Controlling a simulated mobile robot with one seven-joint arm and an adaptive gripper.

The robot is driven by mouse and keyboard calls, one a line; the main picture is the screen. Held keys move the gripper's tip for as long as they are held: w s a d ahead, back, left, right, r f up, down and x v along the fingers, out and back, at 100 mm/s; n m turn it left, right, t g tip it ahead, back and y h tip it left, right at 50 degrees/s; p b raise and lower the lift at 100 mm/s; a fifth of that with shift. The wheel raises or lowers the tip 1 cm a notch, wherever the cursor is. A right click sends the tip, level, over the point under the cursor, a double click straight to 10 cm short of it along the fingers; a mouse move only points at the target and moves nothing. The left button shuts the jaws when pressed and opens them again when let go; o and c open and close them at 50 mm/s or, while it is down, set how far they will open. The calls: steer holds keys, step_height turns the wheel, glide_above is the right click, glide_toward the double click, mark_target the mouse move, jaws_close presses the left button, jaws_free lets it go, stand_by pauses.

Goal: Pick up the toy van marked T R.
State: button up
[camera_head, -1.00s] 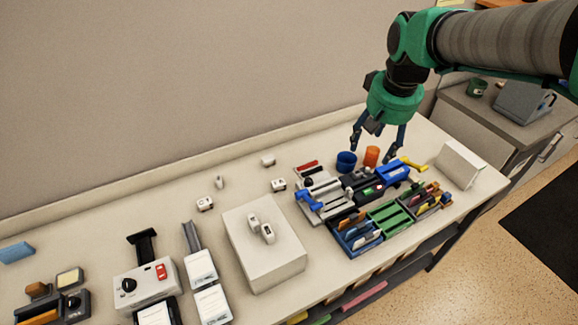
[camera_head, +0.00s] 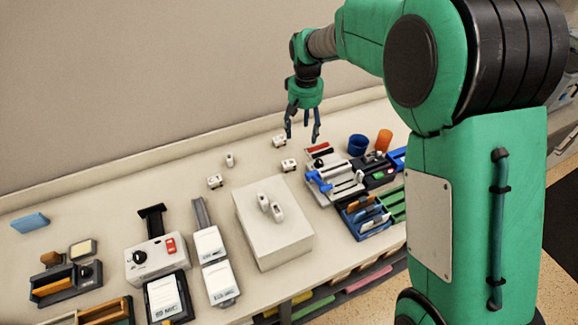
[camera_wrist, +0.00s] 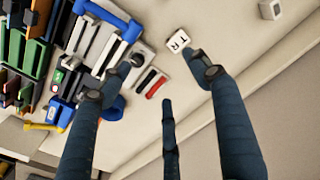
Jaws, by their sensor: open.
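The toy van marked T R is a small white block with dark letters; its top shows in the wrist view (camera_wrist: 178,41) beside the tip of a right-hand finger. In the head view it appears to be the small white van (camera_head: 288,165) left of the tool tray, its letters too small to read. My gripper (camera_head: 303,136) hangs above the table, fingers pointing down, above and slightly right of that van. In the wrist view my gripper (camera_wrist: 160,66) has its fingers spread with nothing between them; the van lies below, apart from them.
Other small white vans (camera_head: 215,181) (camera_head: 279,140) stand nearby, one close to the wall. A white box (camera_head: 270,235) with two small white items is in front. A grey tool tray (camera_head: 335,180) and blue cup (camera_head: 358,143) are to the right.

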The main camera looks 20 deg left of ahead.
steer(key=a+f, duration=0.5)
steer(key=shift+w+n, duration=0.15)
steer(key=shift+n, duration=0.15)
steer(key=shift+d, duration=0.1)
steer(key=b, duration=0.1)
glide_above(289, 163)
steer(key=shift+w+f, duration=0.1)
steer(key=shift+f, duration=4.2)
steer(key=shift+f+b, duration=0.85)
steer(key=shift+f, duration=1.75)
steer(key=c, duration=1.3)
